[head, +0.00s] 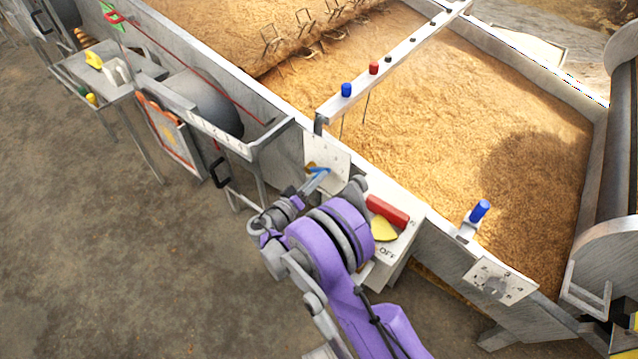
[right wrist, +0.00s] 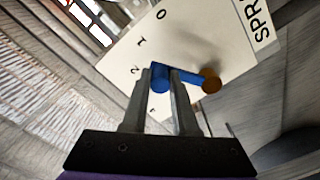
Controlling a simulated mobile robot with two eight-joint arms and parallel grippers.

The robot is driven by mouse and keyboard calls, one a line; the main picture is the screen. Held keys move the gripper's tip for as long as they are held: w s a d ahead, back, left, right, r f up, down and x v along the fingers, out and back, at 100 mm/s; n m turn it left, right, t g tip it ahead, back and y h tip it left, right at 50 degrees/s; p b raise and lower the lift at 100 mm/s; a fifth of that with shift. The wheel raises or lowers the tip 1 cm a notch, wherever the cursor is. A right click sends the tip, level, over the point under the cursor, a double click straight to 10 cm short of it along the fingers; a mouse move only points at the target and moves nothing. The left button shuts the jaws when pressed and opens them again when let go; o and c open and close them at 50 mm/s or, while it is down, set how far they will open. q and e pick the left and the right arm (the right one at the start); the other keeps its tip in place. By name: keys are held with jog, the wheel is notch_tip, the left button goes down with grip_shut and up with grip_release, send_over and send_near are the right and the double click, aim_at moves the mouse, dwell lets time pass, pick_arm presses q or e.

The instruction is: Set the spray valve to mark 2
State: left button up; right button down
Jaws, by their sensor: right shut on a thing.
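The spray valve's white plate (head: 338,158) is on the trough's side wall in the head view. It also shows in the right wrist view (right wrist: 205,35), with marks 0, 1, 2 and a partly hidden one below. The valve has a blue lever (right wrist: 161,78) on a brown-orange pivot (right wrist: 211,81). From the pivot, the lever points roughly toward mark 2 (right wrist: 136,70); its raised end makes exact alignment hard to judge. My right gripper (right wrist: 163,88) is shut on the blue lever; in the head view the gripper (head: 309,186) is at the plate's lower left. My left gripper is not in view.
A box with a red handle (head: 388,210) and an "OFF" label stands right of my arm. A numbered plate (head: 498,281) and a blue-topped lever (head: 479,212) are farther right. A rail (head: 400,52) with blue and red knobs crosses the grain bed.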

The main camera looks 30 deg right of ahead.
jog(key=shift+w+a+r+n, duration=0.1)
jog(key=shift+w+r+n, duration=0.2)
jog(key=shift+n, duration=0.25)
jog(key=shift+w+a+r+n, duration=0.15)
jog(key=shift+r+n, duration=0.15)
jog(key=shift+n, duration=0.25)
jog(key=c, duration=0.7)
grip_release()
jog(key=shift+a, duration=0.1)
jog(key=p+v, duration=0.1)
jog(key=v, duration=0.9)
jog(key=shift+s+a, duration=0.15)
jog(key=shift+a, duration=0.05)
